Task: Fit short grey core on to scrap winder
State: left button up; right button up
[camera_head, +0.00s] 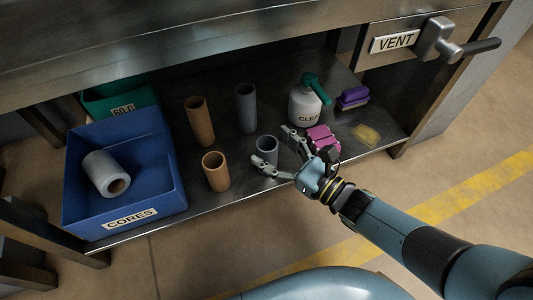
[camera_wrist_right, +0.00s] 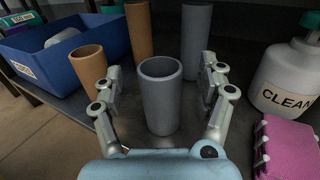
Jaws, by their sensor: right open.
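The short grey core (camera_head: 267,151) stands upright on the lower metal shelf, near its front edge. My right gripper (camera_head: 274,146) is open with its fingers on either side of this core. In the right wrist view the short grey core (camera_wrist_right: 160,95) stands between the two spread fingers of the right gripper (camera_wrist_right: 160,98), with a gap visible on each side. A taller grey core (camera_head: 246,107) stands upright behind it. My left gripper is not in view. I cannot make out a scrap winder in these views.
Two brown cores, one tall (camera_head: 199,121) and one short (camera_head: 215,171), stand to the left. A blue CORES bin (camera_head: 150,209) holds a pale roll (camera_head: 105,174). A CLEAN bottle (camera_head: 304,105) and pink block (camera_head: 324,138) are close on the right. The shelf top overhangs.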

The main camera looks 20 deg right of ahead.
jog(key=shift+x, duration=1.15)
jog(key=c, duration=1.2)
jog(key=shift+c, duration=0.2)
